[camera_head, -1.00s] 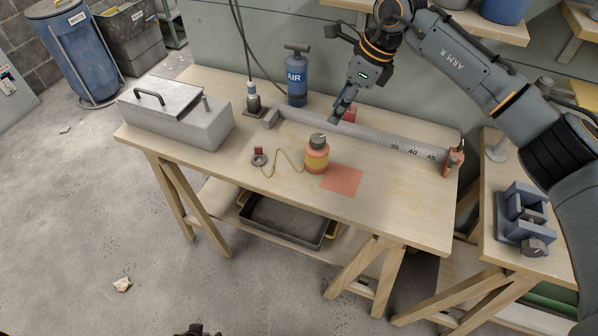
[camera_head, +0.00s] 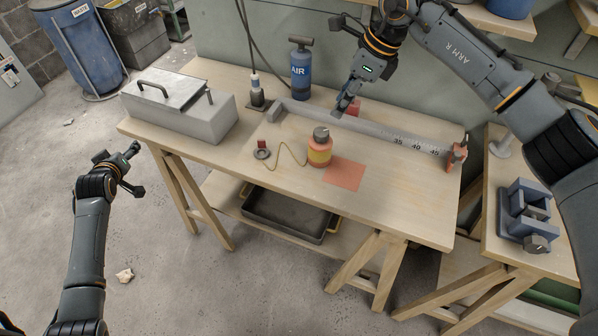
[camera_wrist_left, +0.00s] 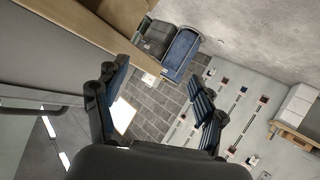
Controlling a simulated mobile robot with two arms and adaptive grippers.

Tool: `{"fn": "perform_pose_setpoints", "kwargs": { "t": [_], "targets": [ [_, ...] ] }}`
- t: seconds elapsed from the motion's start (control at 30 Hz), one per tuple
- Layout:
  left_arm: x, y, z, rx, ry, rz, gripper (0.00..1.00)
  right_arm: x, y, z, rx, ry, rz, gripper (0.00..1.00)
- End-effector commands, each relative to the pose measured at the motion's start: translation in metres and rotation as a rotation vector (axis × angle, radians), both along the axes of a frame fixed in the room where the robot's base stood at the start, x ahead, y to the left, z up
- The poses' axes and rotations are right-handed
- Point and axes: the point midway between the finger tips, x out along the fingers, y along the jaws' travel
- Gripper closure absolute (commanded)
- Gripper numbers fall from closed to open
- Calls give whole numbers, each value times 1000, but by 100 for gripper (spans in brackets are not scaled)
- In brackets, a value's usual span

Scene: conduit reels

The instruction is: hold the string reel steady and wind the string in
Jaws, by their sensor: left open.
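The string reel (camera_head: 320,150), orange and yellow with a grey knob on top, stands upright on the workbench. A tan string (camera_head: 287,156) runs from its left side in a bent line to a grey ring with a red tag (camera_head: 262,151) lying on the bench. My left gripper (camera_head: 134,163) is off the bench's left front corner, well away from the reel. In the left wrist view it is open and empty (camera_wrist_left: 160,105). My right gripper (camera_head: 346,107) hangs above the grey conduit, behind and right of the reel; its fingers are too small to judge.
An orange square (camera_head: 344,174) lies right of the reel. A grey conduit with numbers (camera_head: 385,133) lies along the back. A metal box (camera_head: 190,120) stands at the left, a blue air pump (camera_head: 301,75) behind. The bench's front middle is clear.

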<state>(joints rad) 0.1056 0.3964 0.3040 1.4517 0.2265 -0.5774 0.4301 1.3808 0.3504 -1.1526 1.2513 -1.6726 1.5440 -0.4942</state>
Motion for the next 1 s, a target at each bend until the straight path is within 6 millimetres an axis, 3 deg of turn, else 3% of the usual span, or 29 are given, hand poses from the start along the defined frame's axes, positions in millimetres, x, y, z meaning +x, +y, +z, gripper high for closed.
{"fn": "perform_pose_setpoints", "kwargs": {
  "t": [0.03,0.2,0.27,0.47,0.67,0.87,1.0],
  "targets": [
    [7,7,33,23,-48,7,30,0,0,0,0,0,0,62],
    [21,13,133,237,-133,-8,30,0,0,0,0,0,0,62],
    [24,0,154,427,-99,-42,30,0,0,0,0,0,0,62],
    [31,-58,170,1024,89,-171,30,0,0,0,0,0,0,62],
    [34,-134,185,1612,264,-264,30,0,0,0,0,0,0,62],
    [25,-225,208,2192,408,-266,30,0,0,0,0,0,0,62],
    [11,-298,212,2595,474,-226,30,0,0,0,0,0,0,62]
  ]
}}
